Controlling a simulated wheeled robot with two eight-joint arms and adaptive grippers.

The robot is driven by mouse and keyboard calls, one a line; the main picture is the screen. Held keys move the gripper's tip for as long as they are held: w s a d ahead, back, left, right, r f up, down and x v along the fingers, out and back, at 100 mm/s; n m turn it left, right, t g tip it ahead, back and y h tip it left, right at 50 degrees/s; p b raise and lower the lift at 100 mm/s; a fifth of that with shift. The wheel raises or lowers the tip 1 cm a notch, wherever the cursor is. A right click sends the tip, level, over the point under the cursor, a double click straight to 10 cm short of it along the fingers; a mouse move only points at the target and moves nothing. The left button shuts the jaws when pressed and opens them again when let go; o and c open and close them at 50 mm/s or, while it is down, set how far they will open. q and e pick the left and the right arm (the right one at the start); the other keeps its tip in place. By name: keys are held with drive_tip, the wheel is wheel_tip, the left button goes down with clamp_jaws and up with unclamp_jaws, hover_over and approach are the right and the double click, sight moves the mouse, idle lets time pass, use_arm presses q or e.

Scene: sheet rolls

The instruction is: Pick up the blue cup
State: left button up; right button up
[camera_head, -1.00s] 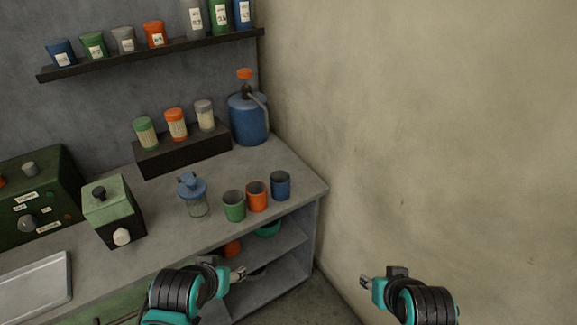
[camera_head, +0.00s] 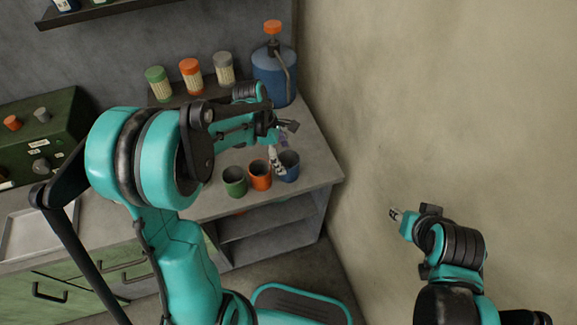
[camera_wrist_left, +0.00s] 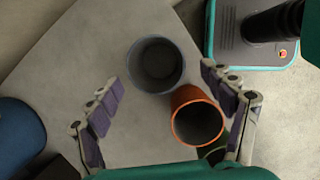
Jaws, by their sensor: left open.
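The blue cup (camera_head: 290,170) stands upright on the grey counter near its right end, right of the orange cup (camera_head: 260,176) and the green cup (camera_head: 235,183). My left gripper (camera_head: 283,148) is open above and close to the blue cup, with one finger in front of its left part. In the left wrist view the blue cup (camera_wrist_left: 155,65) lies between the spread fingers (camera_wrist_left: 160,78), with the orange cup (camera_wrist_left: 197,121) close beside it. The green cup is mostly hidden there. My right gripper (camera_head: 396,215) is beside the bare wall, away from the counter; its jaw gap is unclear.
A blue jug with an orange cap (camera_head: 273,75) stands at the back of the counter (camera_head: 318,160). Several shakers (camera_head: 191,78) stand in a dark rack. An open shelf (camera_head: 265,225) lies beneath the counter. My left arm hides much of the counter's middle.

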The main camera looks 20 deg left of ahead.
use_arm(q)
drive_tip(key=b+x, duration=0.1)
drive_tip(key=x, duration=0.1)
drive_tip(key=b+x, duration=0.1)
drive_tip(key=x, duration=0.2)
drive_tip(key=b+x, duration=0.1)
drive_tip(key=x, duration=0.1)
drive_tip(key=shift+w+d+f+b, duration=0.25)
drive_tip(key=shift+d+b, duration=0.1)
drive_tip(key=shift+d, duration=0.1)
drive_tip(key=shift+r, duration=0.1)
drive_tip(key=shift+c, duration=0.4)
drive_tip(key=c, duration=1.3)
